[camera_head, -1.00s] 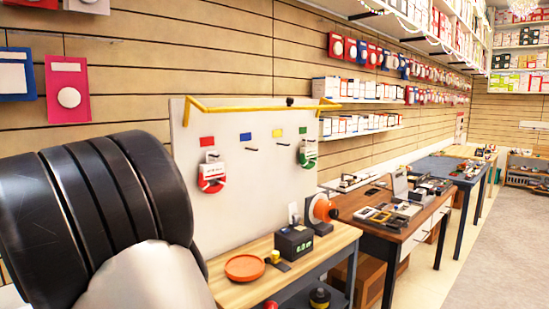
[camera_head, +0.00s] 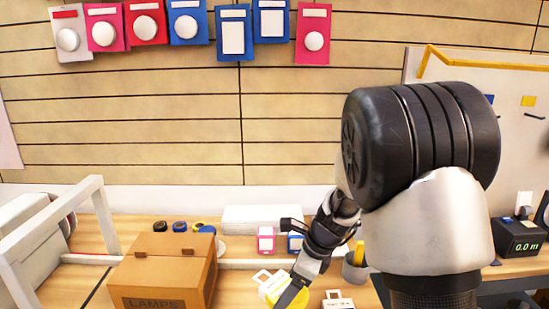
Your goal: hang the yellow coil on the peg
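A yellow coil (camera_head: 271,284) with a white tag lies on the wooden bench at the bottom of the head view. My gripper (camera_head: 288,290) reaches down at it, and a dark finger overlaps its right side. I cannot tell whether the gripper is open or shut. The white board (camera_head: 525,140) stands at the right, partly hidden by my arm. On it a yellow label (camera_head: 529,101) sits above a thin dark peg (camera_head: 535,116), which looks empty.
A cardboard box (camera_head: 165,272) marked LAMPS stands left of the coil. Behind are a pink-and-white box (camera_head: 266,240) and a grey cup (camera_head: 355,268). Another white-tagged item (camera_head: 338,301) lies to the right. A white frame (camera_head: 95,220) stands at the left. A black box with a display (camera_head: 518,236) stands at the far right.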

